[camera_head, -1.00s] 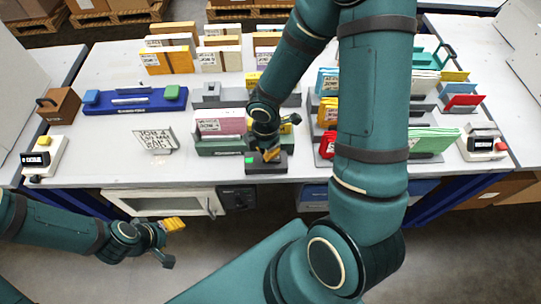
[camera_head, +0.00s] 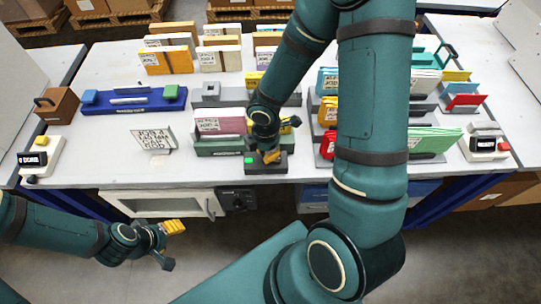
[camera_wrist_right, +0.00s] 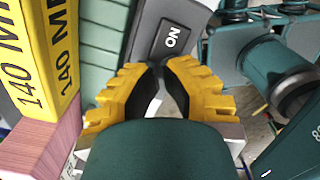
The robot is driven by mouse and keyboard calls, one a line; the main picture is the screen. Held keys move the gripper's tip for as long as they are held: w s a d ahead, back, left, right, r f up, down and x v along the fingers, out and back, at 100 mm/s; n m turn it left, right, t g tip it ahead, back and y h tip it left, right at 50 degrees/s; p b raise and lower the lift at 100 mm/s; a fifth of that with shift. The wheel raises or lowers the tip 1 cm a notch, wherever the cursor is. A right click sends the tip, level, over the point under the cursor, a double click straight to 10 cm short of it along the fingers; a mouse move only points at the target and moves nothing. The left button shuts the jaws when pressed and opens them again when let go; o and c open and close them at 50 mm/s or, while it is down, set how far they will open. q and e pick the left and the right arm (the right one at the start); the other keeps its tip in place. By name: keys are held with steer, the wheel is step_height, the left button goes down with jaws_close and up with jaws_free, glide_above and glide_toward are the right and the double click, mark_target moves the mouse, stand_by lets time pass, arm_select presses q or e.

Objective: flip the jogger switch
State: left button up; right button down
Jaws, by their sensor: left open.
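The jogger (camera_head: 225,148) is a green tray near the table's front edge, with pink paper (camera_head: 222,124) and a yellow block standing in it. A dark switch box (camera_head: 262,168) sits at its front, with a lit green patch. In the right wrist view the switch (camera_wrist_right: 172,42) shows the word ON. My right gripper (camera_head: 270,156) is over the switch box; its yellow fingers (camera_wrist_right: 160,72) look closed together, with nothing between them. I cannot tell whether the tips touch the switch. My left gripper (camera_head: 172,243) is open and empty in front of the table, well below the jogger.
A small display device (camera_head: 40,158) reading DONE stands at the left. A job card (camera_head: 154,138) stands between it and the jogger. A blue tool (camera_head: 135,101), racks of coloured paper and another device (camera_head: 484,145) stand around. My right arm hides the middle right of the table.

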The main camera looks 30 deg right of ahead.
arm_select(q)
steer(key=shift+f+b, duration=0.5)
arm_select(e)
steer(key=shift+f, duration=0.55)
arm_select(q)
steer(key=shift+s, duration=0.15)
arm_select(e)
step_height(320, 180, up, 7)
steer(key=p, duration=0.6)
steer(key=shift+r, duration=0.1)
arm_select(q)
step_height(320, 180, up, 6)
steer(key=w, duration=0.1)
steer(key=shift+r, duration=0.15)
steer(key=shift+w, duration=0.1)
steer(key=shift+a, duration=0.1)
